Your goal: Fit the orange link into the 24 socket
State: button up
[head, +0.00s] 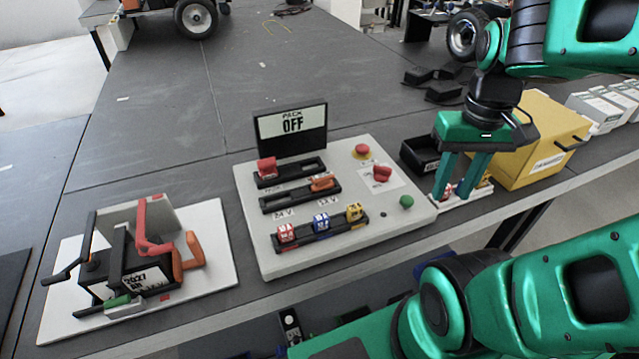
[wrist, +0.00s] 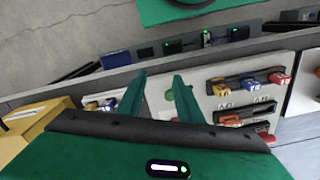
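The orange link (head: 322,184) lies at the right end of the second black slot bar on the pale panel (head: 255,235), above the 12 V label. The left part of that bar, the 24 socket (head: 283,201) above the 24 V label, is empty. My gripper (head: 455,194) is to the right of the panel, over a small white rack with red and yellow pieces. Its green fingers are apart, and in the wrist view (wrist: 158,95) I see nothing held between them.
A red link (head: 267,165) sits in the upper bar; red, blue and yellow fuses stand in the lower one. A yellow box (head: 540,140) and a black bin (head: 420,156) are near my gripper. A clamp fixture (head: 130,265) stands left.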

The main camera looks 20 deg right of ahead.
jog(key=w+a+r+n, duration=0.1)
jog(key=w+a+n, duration=0.1)
jog(key=w+n, duration=0.45)
jog(key=n, duration=1.6)
send_over(323, 175)
jog(key=f, duration=0.1)
notch_tip(323, 175, down, 10)
jog(key=shift+f, duration=0.15)
grip_shut()
